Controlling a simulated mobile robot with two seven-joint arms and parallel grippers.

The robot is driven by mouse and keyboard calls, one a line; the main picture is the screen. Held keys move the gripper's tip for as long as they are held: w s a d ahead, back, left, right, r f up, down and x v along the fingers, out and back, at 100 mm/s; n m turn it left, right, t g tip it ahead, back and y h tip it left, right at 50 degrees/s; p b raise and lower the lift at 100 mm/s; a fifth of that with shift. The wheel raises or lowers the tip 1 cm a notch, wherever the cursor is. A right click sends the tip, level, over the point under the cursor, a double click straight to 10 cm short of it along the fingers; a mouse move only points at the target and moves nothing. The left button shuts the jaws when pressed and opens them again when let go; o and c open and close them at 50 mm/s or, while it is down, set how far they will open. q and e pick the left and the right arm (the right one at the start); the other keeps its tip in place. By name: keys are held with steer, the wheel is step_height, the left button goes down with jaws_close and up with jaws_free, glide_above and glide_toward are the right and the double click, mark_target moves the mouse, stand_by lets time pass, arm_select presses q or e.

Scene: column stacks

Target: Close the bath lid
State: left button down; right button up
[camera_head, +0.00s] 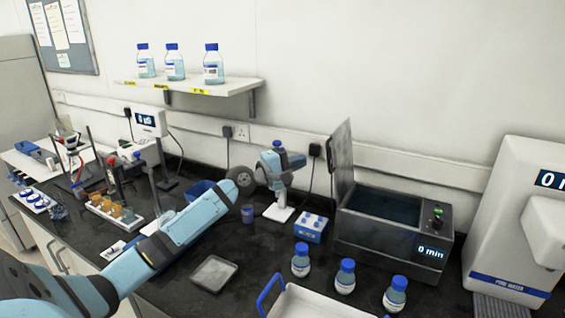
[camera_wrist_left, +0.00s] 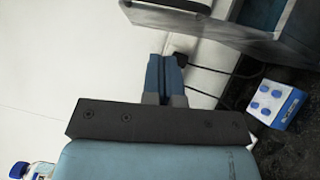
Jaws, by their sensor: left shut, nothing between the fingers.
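The bath (camera_head: 390,237) is a dark grey box with a water-filled opening and a panel reading 0 min. Its lid (camera_head: 342,165) stands upright at the bath's left side, open. In the left wrist view the lid (camera_wrist_left: 215,25) crosses the top, seen nearly edge-on. My left gripper (camera_head: 300,161) is to the left of the lid, apart from it. Its blue fingers (camera_wrist_left: 165,72) are shut together and empty, pointing toward the lid side in the left wrist view. My right gripper is not in view.
A blue-and-white box (camera_head: 311,228) stands left of the bath, also in the wrist view (camera_wrist_left: 276,104). Several blue-capped bottles (camera_head: 345,277) stand in front. A white water unit (camera_head: 515,220) is at right. A shelf (camera_head: 195,86) holds bottles. A shallow tray (camera_head: 213,273) lies ahead.

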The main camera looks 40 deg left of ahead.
arm_select(q)
steer(key=w+d, duration=0.1)
steer(key=w+d+p, duration=0.1)
steer(key=d+p, duration=0.1)
steer(key=d, duration=0.1)
steer(key=shift+w+r, duration=0.4)
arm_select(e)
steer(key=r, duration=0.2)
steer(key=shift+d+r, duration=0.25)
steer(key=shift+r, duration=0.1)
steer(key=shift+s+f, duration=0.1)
